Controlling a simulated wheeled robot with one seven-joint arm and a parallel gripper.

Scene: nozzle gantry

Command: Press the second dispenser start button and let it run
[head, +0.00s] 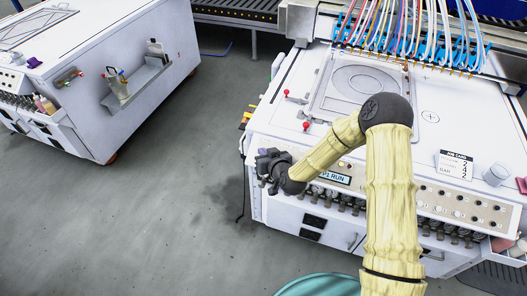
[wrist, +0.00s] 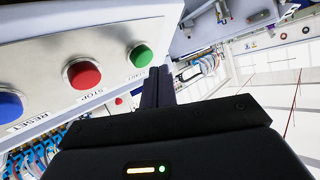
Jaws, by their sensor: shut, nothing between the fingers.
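My gripper (head: 268,170) is at the front left corner of the white gantry machine (head: 272,130) in the head view. In the wrist view its dark fingers (wrist: 157,80) are together and empty. A green START button (wrist: 140,55) is just left of the fingertips in that view; I cannot tell if they touch it. A red STOP button (wrist: 82,74) and a blue RESET button (wrist: 10,104) sit on the same pale panel (wrist: 45,70). A small display (head: 335,178) on the machine front reads P1 RUN. I cannot tell which dispenser the buttons belong to.
A job card (head: 455,164) and a grey cup (head: 496,175) stand on the machine's right side. Coloured tubes (head: 410,30) hang over the back. A second white cabinet (head: 110,60) stands at left, with open grey floor (head: 180,190) between.

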